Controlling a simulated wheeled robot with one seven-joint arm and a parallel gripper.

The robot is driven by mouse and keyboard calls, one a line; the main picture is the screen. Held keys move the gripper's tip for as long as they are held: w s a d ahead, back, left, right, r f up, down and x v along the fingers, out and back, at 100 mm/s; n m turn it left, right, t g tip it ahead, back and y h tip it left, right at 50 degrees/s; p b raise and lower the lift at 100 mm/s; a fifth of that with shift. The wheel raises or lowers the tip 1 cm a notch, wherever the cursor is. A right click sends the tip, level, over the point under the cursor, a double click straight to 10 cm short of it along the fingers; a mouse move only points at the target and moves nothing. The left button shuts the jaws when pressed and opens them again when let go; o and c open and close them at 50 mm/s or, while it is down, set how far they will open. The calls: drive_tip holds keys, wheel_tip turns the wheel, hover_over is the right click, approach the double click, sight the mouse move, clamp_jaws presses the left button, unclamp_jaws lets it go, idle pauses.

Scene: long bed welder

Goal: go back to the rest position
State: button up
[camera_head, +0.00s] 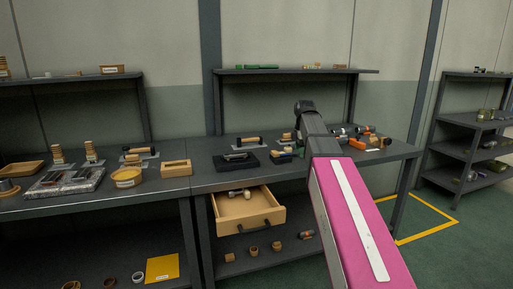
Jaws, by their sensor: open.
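My arm reaches up from the lower right of the head view, as a pink link with a white strip that ends in a dark joint in front of the right part of the workbench. My gripper and its fingertips cannot be made out; they are hidden or out of view. The dark workbench (222,183) stands behind the arm, and its wooden drawer (262,225) is pulled open with a small light and dark item inside.
A black mat with a tool (237,160), a wooden box (175,168) and a yellow bowl (127,177) are on the bench. Orange-handled tools (357,144) lie right of the arm. A shelf rack (462,154) stands far right; green floor lies between.

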drive_tip(key=s+f+m, duration=0.6)
drive_tip(key=f, duration=0.6)
drive_tip(key=s+f+m, duration=0.6)
drive_tip(key=s+f, duration=0.1)
drive_tip(key=f, duration=0.5)
drive_tip(key=s+f+m, duration=0.6)
drive_tip(key=s+f, duration=0.1)
drive_tip(key=f, duration=0.5)
drive_tip(key=shift+s+m, duration=0.15)
drive_tip(key=shift+m, duration=0.25)
drive_tip(key=shift+f, duration=0.1)
drive_tip(key=shift+c, duration=0.3)
